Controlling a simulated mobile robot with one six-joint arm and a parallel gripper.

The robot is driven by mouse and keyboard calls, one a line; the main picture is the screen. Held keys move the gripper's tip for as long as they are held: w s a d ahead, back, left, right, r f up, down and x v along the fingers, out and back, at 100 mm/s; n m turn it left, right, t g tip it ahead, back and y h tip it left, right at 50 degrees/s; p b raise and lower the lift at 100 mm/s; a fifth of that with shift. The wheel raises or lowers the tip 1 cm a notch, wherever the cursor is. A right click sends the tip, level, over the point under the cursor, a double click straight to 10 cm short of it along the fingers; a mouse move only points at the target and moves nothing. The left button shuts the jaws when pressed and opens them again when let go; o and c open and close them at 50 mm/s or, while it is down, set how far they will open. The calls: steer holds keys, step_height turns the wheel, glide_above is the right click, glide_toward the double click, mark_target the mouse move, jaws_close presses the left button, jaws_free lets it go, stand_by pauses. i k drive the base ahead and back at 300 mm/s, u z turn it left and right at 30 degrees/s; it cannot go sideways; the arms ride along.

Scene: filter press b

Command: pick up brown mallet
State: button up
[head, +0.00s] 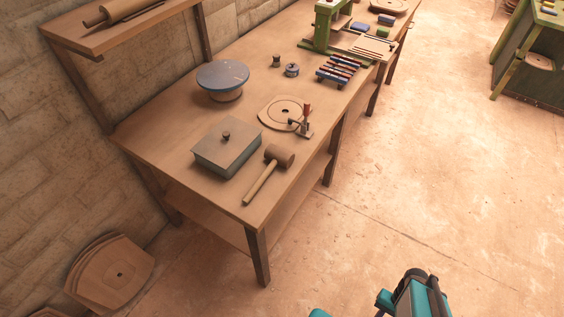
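The brown mallet (263,173) lies on the wooden workbench (166,143) near its front corner. Its thick head points away toward the upper right and its handle runs down to the lower left, near the bench edge. It lies just right of a lidded box, with nothing on top of it. A teal and dark part of my own arm shows at the bottom right, over the floor and well away from the mallet. I cannot make out my gripper's fingers in this view.
A grey-green box (226,148) with a knobbed lid stands left of the mallet. A round plate (283,112) with a red-handled clamp (305,121) lies behind it. A blue-topped turntable (222,76) stands farther back. The floor (400,200) right of the bench is clear.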

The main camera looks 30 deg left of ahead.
mark_target(277, 155)
steer(key=z, duration=0.4)
steer(key=k, duration=1.2)
steer(key=u, duration=1.35)
steer(key=i, duration=1)
steer(key=u, duration=0.05)
